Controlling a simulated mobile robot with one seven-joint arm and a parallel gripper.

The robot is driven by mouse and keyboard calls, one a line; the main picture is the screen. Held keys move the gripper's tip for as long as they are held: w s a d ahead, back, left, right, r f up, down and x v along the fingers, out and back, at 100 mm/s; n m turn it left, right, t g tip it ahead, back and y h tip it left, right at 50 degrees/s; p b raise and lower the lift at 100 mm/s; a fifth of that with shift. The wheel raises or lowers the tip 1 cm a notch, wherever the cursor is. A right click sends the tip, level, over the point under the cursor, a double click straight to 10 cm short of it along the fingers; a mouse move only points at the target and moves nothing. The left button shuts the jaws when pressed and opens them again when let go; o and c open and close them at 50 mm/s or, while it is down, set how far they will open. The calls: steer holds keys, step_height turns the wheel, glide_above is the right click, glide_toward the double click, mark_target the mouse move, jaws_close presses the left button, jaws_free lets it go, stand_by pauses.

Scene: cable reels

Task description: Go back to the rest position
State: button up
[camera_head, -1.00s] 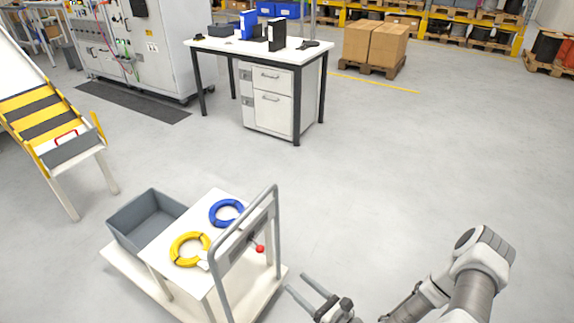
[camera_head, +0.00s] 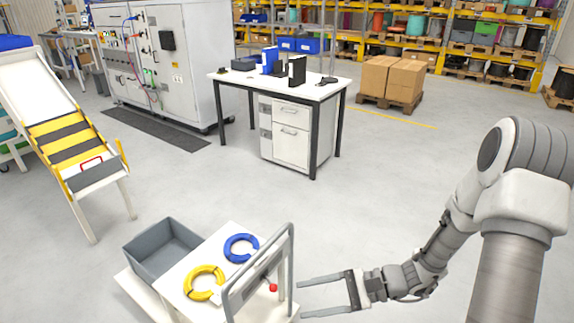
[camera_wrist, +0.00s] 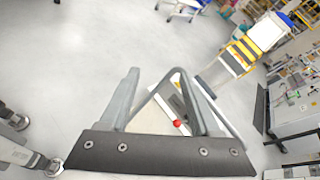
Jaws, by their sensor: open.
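My gripper (camera_head: 322,297) is open and empty in the head view, with its two fingers pointing left toward the cart's grey push handle (camera_head: 262,268). I cannot tell whether the finger tips touch the handle. In the wrist view the two fingers (camera_wrist: 163,90) stand apart with nothing held between them, and the handle (camera_wrist: 158,98) with its red knob (camera_wrist: 177,123) shows beyond. My arm (camera_head: 450,215) reaches in from the right of the head view.
The white cart (camera_head: 190,285) carries a yellow cable ring (camera_head: 204,297), a blue cable ring (camera_head: 240,262) and a grey bin (camera_head: 163,262). A desk (camera_head: 330,91) stands behind. A yellow-striped chute (camera_head: 68,140) is at left. Floor between desk and cart is clear.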

steer(key=s+d+r+n+t+h+p, duration=0.1)
steer(key=s+d+r+n+h+p, duration=0.1)
steer(key=r, duration=0.8)
steer(key=s+d+r+n+t+h+p, duration=0.2)
steer(key=s+r+n+h, duration=0.3)
steer(key=r, duration=0.4)
steer(key=s+d+r+n+t+h+p, duration=0.1)
steer(key=s+d+r+n+h, duration=0.3)
steer(key=r, duration=0.6)
steer(key=n+t+h, duration=0.1)
steer(key=n+h, duration=0.1)
steer(key=h, duration=0.1)
steer(key=shift+d+r+p, duration=0.3)
steer(key=shift+d+p, duration=0.05)
steer(key=shift+p, duration=0.05)
